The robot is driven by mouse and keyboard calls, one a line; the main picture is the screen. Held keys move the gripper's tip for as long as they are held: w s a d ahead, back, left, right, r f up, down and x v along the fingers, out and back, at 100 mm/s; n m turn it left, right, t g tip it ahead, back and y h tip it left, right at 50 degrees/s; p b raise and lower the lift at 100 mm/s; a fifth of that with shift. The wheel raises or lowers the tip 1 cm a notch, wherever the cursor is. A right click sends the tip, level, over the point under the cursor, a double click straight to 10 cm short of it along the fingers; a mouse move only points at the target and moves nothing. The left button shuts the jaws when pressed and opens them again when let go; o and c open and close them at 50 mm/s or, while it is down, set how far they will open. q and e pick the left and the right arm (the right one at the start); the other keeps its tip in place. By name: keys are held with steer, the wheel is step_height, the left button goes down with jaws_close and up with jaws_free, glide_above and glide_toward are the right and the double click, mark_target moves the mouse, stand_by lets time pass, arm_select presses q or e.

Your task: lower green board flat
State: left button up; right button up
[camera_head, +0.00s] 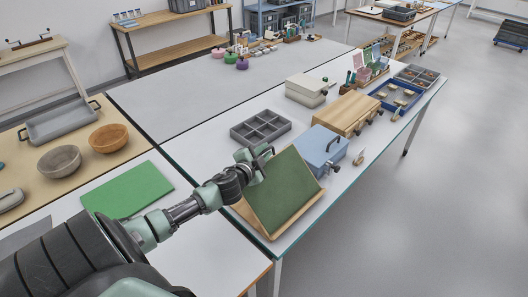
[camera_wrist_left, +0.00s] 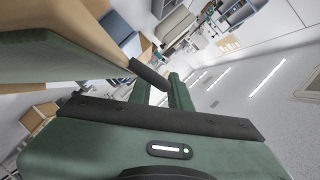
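The green board (camera_head: 285,190) has a wooden border and stands tilted on the white table near its front edge, its green face sloping toward the right front. My left gripper (camera_head: 256,157) is at the board's upper left edge. In the left wrist view the board's edge (camera_wrist_left: 60,57) fills the upper left. A dark rod (camera_wrist_left: 148,74) reaches from it to the fingers of my left gripper (camera_wrist_left: 161,92). The fingers look apart, but whether they grip the rod is unclear. My right gripper is not in view.
A blue box (camera_head: 322,148) stands close to the right of the board, with a wooden case (camera_head: 347,114) beyond. A grey compartment tray (camera_head: 261,127) lies behind. A flat green mat (camera_head: 128,190) lies at left. White table surface (camera_head: 190,140) is clear left of the tray.

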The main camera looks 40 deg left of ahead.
arm_select(q)
jaws_close()
steer(key=shift+f, duration=0.1)
stand_by(1.2)
